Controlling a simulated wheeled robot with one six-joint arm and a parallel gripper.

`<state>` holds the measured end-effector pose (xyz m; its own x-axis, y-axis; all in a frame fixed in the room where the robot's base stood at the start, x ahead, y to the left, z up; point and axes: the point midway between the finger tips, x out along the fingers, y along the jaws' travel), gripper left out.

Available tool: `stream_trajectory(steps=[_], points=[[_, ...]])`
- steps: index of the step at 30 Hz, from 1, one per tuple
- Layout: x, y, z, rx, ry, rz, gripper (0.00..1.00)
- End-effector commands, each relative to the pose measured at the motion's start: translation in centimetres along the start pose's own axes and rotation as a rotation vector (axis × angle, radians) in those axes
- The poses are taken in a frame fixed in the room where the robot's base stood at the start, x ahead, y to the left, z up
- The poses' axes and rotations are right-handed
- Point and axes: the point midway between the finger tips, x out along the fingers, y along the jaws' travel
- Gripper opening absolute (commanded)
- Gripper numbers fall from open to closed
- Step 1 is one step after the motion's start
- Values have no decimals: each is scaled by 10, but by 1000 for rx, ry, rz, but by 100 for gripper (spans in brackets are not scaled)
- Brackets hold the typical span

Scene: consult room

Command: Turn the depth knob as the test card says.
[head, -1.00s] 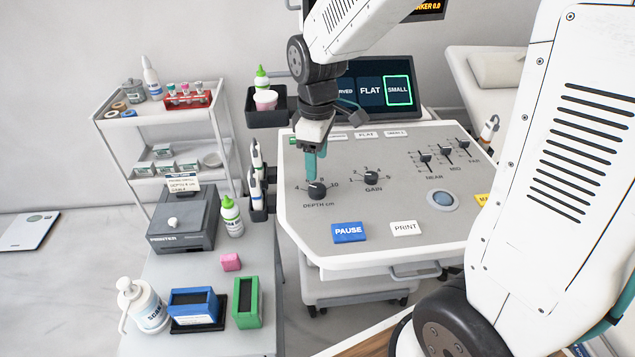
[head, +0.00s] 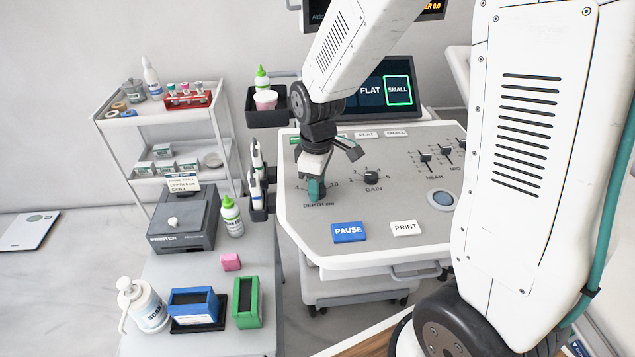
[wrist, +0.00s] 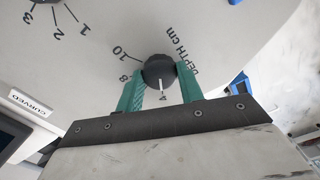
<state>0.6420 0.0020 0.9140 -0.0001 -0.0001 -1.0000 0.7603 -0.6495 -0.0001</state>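The dark round depth knob (wrist: 159,70) sits between my two teal fingers in the wrist view, with a finger close on each side. My gripper (head: 316,190) is down at the knob in the head view and hides most of it. The fingers are apart by about the knob's width; whether they press on it is not clear. In the wrist view a short white line on the knob's lower edge points towards the 4; 8 and 10 show at left. The test card (head: 183,182) stands on the printer; its small print, including a depth line, is too blurred to read surely.
The gain knob (head: 371,175) is right of the depth knob, with sliders (head: 425,160) beyond. The PAUSE (head: 348,232) and PRINT (head: 406,228) buttons lie in front. Probe holders (head: 258,185) and a black bin (head: 266,112) flank the console's left side. The screen highlights SMALL (head: 398,90).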

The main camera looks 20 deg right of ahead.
Motion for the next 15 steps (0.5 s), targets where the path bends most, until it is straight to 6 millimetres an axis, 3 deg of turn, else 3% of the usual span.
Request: stream_trajectory(steps=[15], points=[[0, 0, 0, 97, 0, 0, 15]])
